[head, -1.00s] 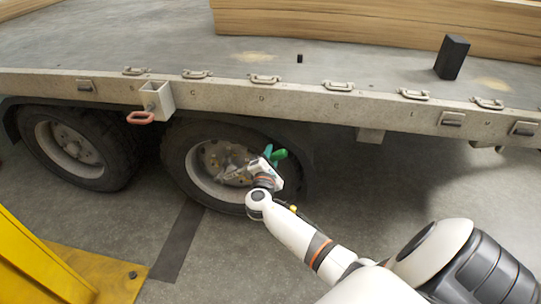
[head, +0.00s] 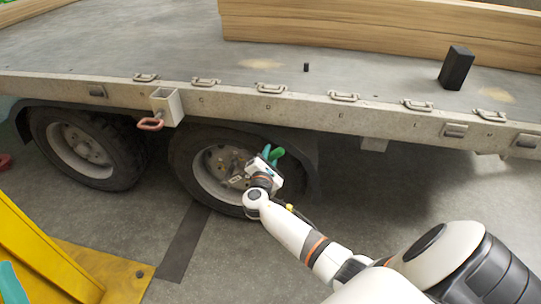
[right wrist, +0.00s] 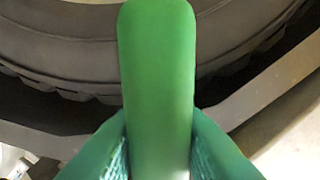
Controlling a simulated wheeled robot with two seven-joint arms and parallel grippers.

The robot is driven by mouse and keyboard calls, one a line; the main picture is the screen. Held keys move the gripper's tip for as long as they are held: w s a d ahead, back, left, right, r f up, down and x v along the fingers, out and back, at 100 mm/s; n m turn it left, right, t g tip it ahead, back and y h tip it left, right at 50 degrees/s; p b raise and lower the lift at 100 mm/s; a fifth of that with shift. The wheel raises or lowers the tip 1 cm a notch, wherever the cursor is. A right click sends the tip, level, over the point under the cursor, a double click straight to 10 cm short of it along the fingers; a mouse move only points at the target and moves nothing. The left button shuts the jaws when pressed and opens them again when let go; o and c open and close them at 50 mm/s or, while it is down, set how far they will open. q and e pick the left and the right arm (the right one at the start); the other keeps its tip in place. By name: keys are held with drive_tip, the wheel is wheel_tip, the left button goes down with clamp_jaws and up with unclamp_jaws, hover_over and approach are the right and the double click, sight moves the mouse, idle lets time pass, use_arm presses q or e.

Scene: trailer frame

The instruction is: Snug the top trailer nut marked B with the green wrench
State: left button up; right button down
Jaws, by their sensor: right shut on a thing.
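My right gripper (head: 268,163) is at the right side of the nearer wheel's hub (head: 221,160). It is shut on the green wrench (right wrist: 158,80); in the right wrist view the green handle stands upright between the two green fingers. The wrench's working end is hidden or too small to make out, so I cannot tell whether it touches a nut. Nuts on the hub are too small and partly covered; I cannot read a B mark. A teal-green piece (head: 10,285) at the lower left edge may be a tip of my left gripper, mostly out of frame.
The trailer bed (head: 180,55) and its side rail (head: 300,107) run above the wheels. A second wheel (head: 85,150) stands left. A bracket with a reddish handle (head: 152,125) hangs from the rail. A yellow frame (head: 55,265) stands lower left. The tyre (right wrist: 60,50) lies just beyond the wrench.

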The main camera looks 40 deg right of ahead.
use_arm(q)
drive_tip(key=shift+w, duration=0.15)
use_arm(e)
drive_tip(key=shift+r, duration=0.1)
drive_tip(key=shift+s+a, duration=0.1)
drive_tip(key=shift+a, duration=0.05)
use_arm(q)
drive_tip(key=shift+w+d+f+g+y+p, duration=0.15)
drive_tip(key=shift+w+f+g+y+p, duration=0.35)
drive_tip(key=shift+w+f+g, duration=0.6)
use_arm(e)
drive_tip(key=shift+s+a+r, duration=0.1)
drive_tip(key=shift+r, duration=0.05)
drive_tip(key=shift+s+a, duration=0.1)
drive_tip(key=shift+a, duration=0.05)
use_arm(q)
drive_tip(key=shift+w+f+g, duration=0.3)
drive_tip(key=shift+f+g, duration=0.1)
use_arm(e)
drive_tip(key=shift+s+a, duration=0.15)
use_arm(q)
drive_tip(key=shift+f, duration=0.15)
use_arm(e)
drive_tip(key=shift+s+a, duration=0.1)
drive_tip(key=shift+a, duration=0.05)
